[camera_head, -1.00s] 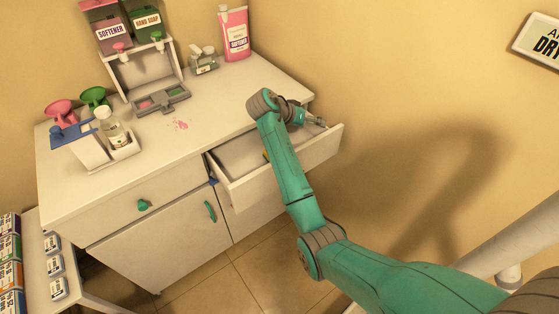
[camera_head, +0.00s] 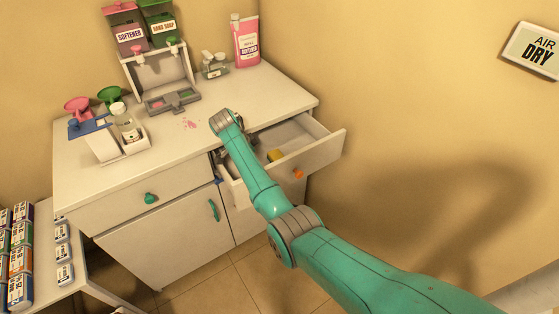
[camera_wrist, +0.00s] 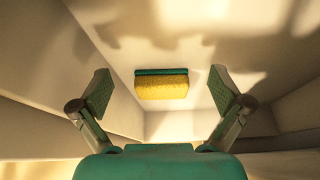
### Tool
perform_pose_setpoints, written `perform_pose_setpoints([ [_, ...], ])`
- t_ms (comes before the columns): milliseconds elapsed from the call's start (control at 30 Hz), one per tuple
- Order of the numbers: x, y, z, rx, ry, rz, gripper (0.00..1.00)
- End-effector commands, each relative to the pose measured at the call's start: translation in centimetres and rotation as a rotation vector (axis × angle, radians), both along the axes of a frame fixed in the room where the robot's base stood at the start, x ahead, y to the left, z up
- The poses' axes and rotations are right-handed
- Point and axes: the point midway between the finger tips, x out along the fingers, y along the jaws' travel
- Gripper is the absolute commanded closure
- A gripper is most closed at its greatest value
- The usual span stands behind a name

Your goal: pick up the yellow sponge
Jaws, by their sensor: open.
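The yellow sponge (camera_wrist: 162,88) has a green layer along one side and lies inside the open drawer. In the head view the sponge (camera_head: 275,155) shows as a small yellow patch on the drawer floor. My gripper (camera_wrist: 163,92) is open and empty, with its two fingers spread to either side of the sponge in the wrist view. The sponge appears apart from both fingers.
The drawer walls stand close around my gripper. Boxes (camera_head: 18,250) stand on a lower shelf at left.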

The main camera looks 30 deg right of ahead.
Motion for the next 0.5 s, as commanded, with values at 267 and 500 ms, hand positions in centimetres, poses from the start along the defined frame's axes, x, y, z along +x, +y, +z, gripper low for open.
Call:
perform_pose_setpoints([
  [267, -0.4, -4.9, 0.0, -0.001, 0.000, -0.001, 0.00],
  [500, -0.5, -6.3, 0.0, -0.001, 0.000, 0.000, 0.00],
])
